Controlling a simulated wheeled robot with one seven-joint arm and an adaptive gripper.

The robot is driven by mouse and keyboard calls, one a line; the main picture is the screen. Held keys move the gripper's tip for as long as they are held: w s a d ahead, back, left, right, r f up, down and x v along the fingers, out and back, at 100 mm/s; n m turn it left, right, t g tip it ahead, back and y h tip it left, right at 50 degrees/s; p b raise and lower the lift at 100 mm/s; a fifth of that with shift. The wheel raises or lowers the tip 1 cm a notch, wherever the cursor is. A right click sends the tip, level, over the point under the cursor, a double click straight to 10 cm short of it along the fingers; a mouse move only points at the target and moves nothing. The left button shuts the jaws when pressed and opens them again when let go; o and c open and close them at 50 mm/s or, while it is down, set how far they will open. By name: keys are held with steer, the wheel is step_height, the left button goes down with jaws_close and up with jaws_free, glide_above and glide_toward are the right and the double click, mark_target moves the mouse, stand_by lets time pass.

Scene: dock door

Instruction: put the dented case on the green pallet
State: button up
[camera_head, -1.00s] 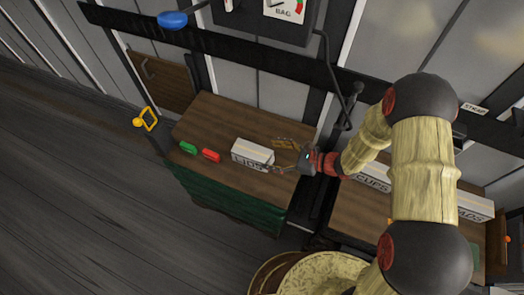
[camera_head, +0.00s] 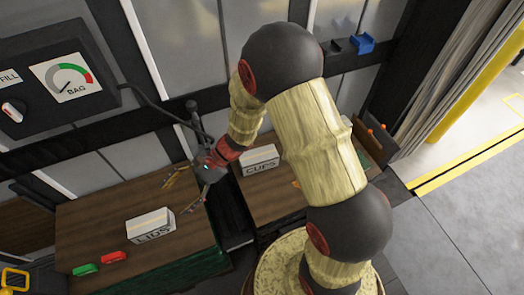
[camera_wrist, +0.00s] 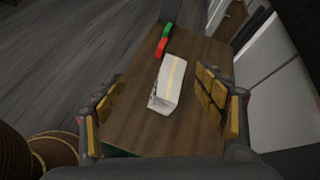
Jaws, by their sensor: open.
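A white case marked LIDS (camera_head: 150,226) lies on the brown wooden top of a green-sided stand (camera_head: 98,212). In the wrist view the case (camera_wrist: 170,82) lies between and beyond my fingers, its near end looking uneven; I cannot tell for sure that this is a dent. My gripper (camera_head: 189,186) is open and empty, up and to the right of the case, apart from it. Both fingers show in the wrist view (camera_wrist: 162,98). A second white case marked CUPS (camera_head: 261,160) is partly behind my arm. I cannot tell whether the green-sided stand is the green pallet.
A small green block (camera_head: 86,269) and a red block (camera_head: 113,257) lie left of the LIDS case. A gauge panel (camera_head: 60,80) hangs on the wall with a dark hose. A yellow frame (camera_head: 14,280) stands at lower left. Open floor (camera_head: 465,215) lies at right.

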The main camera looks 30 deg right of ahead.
steer(key=s+d+r+n+t+h, duration=0.3)
steer(key=s+d+r+n+h, duration=0.3)
steer(key=d+r, duration=0.6)
steer(key=s+d+r+n+t+h, duration=0.3)
steer(key=s+d+r+n+h, duration=0.3)
steer(key=d+r, duration=0.6)
steer(key=shift+s+r+n+t, duration=0.35)
steer(key=shift+s+n, duration=0.25)
steer(key=shift+n, duration=0.2)
